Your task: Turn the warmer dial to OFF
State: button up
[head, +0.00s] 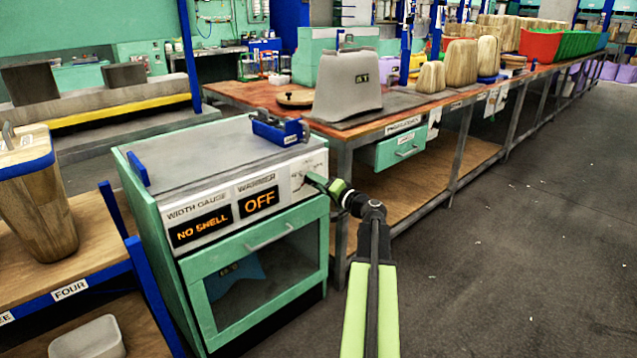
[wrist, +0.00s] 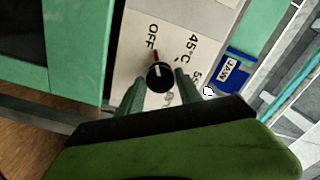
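The warmer dial (wrist: 160,76) is a round black knob on a pale panel, seen in the wrist view. A red mark beside the knob lies on its OFF side, and other printed labels include 45°C. The warmer display (head: 259,201) reads OFF in the head view. My gripper (head: 317,181) is at the panel's right end.
A wooden bench (head: 436,118) stands behind. Open floor (head: 520,260) lies to the right.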

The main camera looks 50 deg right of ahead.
jog(key=shift+o, duration=1.4)
jog(key=s+a, duration=0.1)
jog(key=s, duration=1.6)
jog(key=shift+s+a, duration=0.15)
jog(key=shift+s, duration=0.05)
